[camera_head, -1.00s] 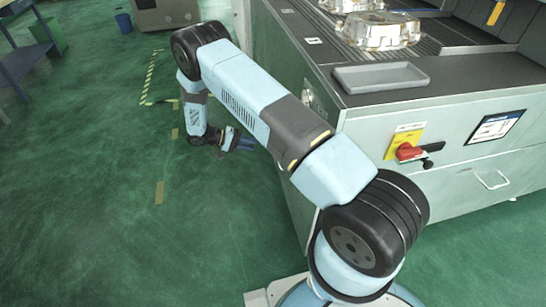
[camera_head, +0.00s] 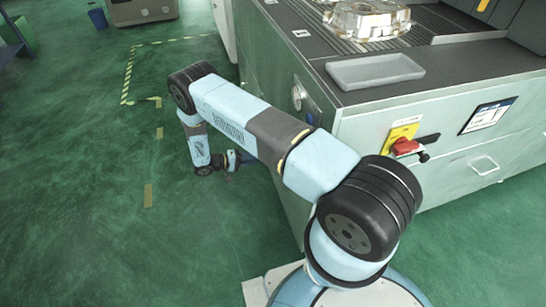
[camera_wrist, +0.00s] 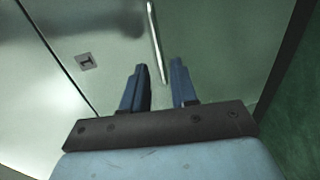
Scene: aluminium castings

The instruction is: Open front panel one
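In the wrist view, a pale grey-green panel (camera_wrist: 216,38) fills most of the picture, with a dark seam at its left and its edge at the right. A slim upright metal handle (camera_wrist: 155,42) stands on it. My gripper (camera_wrist: 158,66) is open, its two blue fingers apart. The handle's lower end shows between the fingers; I cannot tell how deep it sits between them, and no contact is clear. In the head view my gripper (camera_head: 234,161) is low beside the left side of the machine (camera_head: 262,85); that panel's handle is not visible there.
A small latch (camera_wrist: 86,62) sits left of the handle. The machine's near face has a red switch (camera_head: 404,146) and a drawer handle (camera_head: 484,165). A grey tray (camera_head: 375,70) and a casting (camera_head: 367,19) lie on top. The green floor (camera_head: 80,190) at left is clear.

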